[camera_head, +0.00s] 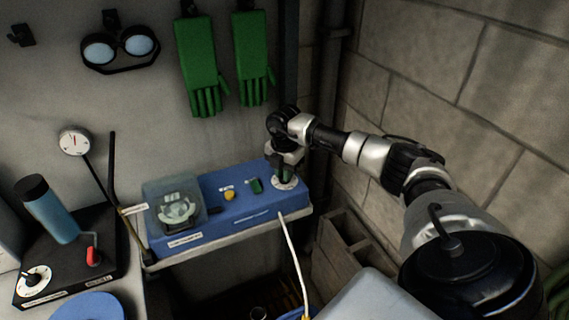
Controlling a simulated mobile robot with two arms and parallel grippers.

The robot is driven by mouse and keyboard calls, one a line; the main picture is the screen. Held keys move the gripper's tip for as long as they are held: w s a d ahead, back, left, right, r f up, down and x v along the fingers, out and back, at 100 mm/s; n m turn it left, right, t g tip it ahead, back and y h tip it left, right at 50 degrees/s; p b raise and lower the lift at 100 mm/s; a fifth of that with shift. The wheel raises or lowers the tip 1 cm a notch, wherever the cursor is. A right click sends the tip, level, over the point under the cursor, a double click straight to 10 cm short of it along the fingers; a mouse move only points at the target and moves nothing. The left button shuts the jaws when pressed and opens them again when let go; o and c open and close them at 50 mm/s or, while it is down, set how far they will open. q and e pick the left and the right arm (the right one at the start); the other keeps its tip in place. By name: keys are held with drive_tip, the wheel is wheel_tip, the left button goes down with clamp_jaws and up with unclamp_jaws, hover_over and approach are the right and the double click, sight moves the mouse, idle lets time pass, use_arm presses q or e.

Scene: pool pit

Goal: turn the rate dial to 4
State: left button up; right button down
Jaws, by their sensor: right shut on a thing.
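The rate dial (285,184) is on the right end of a blue control box (210,232). Its white scale disc shows, but its numbers are too small to read here. My right gripper (286,170) reaches down over the dial from above and is shut on its knob. The gripper hides most of the knob, so where it points cannot be told. My left gripper is not in view.
The box also carries a clear-covered unit (177,208), a yellow button (229,195) and a green switch (256,185). A pale hose (291,254) hangs in front. A block wall (450,80) stands close on the right. A black unit with a blue cylinder (48,208) is at left.

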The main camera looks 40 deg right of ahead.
drive_tip(key=m, duration=0.2)
drive_tip(key=m+p, duration=0.1)
drive_tip(key=m, duration=0.1)
drive_tip(key=shift+d+r+m, duration=0.1)
drive_tip(key=shift+r+m, duration=0.1)
drive_tip(key=shift+m, duration=0.1)
drive_tip(key=shift+m+p, duration=0.75)
drive_tip(key=shift+m, duration=0.95)
drive_tip(key=shift+f+m, duration=0.1)
drive_tip(key=shift+m, duration=0.2)
drive_tip(key=c, duration=1.1)
unclamp_jaws()
wheel_tip(320, 180, up, 11)
drive_tip(key=shift+f+b, duration=0.15)
drive_tip(key=shift+b, duration=1.05)
